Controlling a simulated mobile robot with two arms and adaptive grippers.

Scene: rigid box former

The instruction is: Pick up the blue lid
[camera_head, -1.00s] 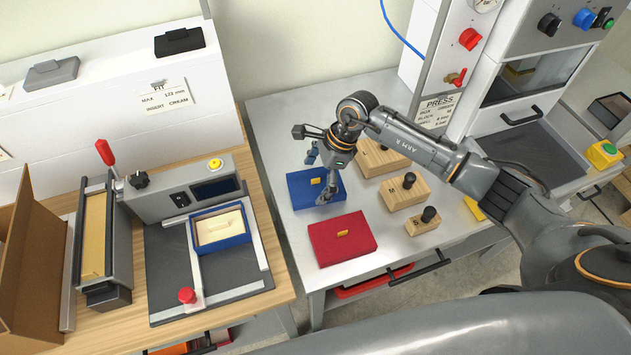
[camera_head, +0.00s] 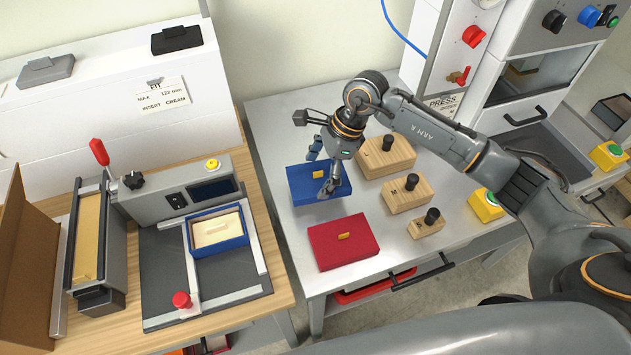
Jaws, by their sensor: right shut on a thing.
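The blue lid (camera_head: 302,188), with a small yellow tab on top, is at the left of the metal table (camera_head: 270,125). My right gripper (camera_head: 326,177) reaches down over it, and one finger shows at the lid's right edge. The gripper is shut on the lid; the other finger is partly hidden. I cannot tell if the lid is off the table. A red lid (camera_head: 343,243) with a yellow tab lies just in front of it. My left gripper is not in view.
Several wooden blocks with black knobs (camera_head: 407,194) stand right of the gripper. On the wooden bench at left, a blue box (camera_head: 218,250) with cream insert sits in a grey fixture (camera_head: 160,287). The press (camera_head: 520,95) stands at the back right.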

